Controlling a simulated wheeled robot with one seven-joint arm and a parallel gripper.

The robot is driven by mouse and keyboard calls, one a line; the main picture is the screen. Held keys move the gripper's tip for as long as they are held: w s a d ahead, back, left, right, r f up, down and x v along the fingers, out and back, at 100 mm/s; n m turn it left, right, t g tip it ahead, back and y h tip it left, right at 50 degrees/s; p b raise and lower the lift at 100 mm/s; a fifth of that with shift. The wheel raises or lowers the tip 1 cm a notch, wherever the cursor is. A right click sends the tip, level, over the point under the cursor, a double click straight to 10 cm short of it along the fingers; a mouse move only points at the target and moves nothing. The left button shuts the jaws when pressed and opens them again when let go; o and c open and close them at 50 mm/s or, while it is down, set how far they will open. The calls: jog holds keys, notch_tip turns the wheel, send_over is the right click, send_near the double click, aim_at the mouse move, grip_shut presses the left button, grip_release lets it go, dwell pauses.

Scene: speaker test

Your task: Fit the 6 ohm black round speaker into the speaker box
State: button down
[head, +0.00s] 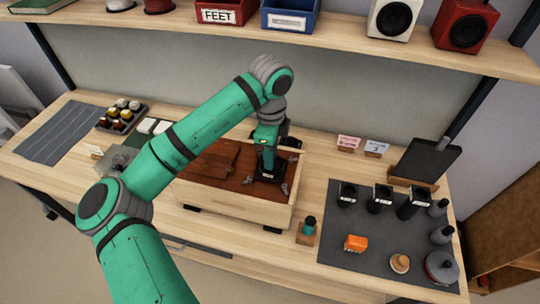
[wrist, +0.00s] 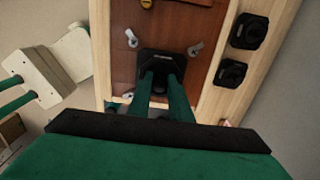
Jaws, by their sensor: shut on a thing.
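My gripper (head: 268,160) points down over the right part of a pale wooden box (head: 235,205) with a reddish-brown panel (head: 222,160). It is shut on a black speaker (head: 268,177), which also shows between the finger ends in the wrist view (wrist: 162,62). The speaker's outline looks squarish with rounded corners, and its small label is too small to read. It is at the panel, with several grey clamps (wrist: 195,48) around it. I cannot tell whether it sits in an opening or just above. The fingers (wrist: 160,88) hide part of it.
A small stand (head: 307,231) is near the box's front right corner. A shelf (head: 330,50) runs behind.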

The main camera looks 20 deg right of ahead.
jog(key=shift+a, duration=0.1)
dwell(0.4)
jog(key=shift+s+d+f, duration=0.1)
jog(key=shift+d+f, duration=0.1)
jog(key=shift+f, duration=0.05)
jog(key=shift+a+f, duration=0.1)
jog(key=shift+f, duration=0.45)
dwell(0.4)
jog(key=c, duration=1.5)
grip_release()
jog(key=shift+w, duration=0.2)
jog(key=shift+c, duration=0.2)
jog(key=shift+a, duration=0.2)
jog(key=shift+s+d+r, duration=0.15)
jog(key=shift+d+r, duration=0.1)
jog(key=shift+d, duration=0.05)
jog(key=r, duration=1)
jog(key=shift+a+r, duration=0.15)
jog(key=shift+a, duration=0.2)
jog(key=shift+w, duration=0.2)
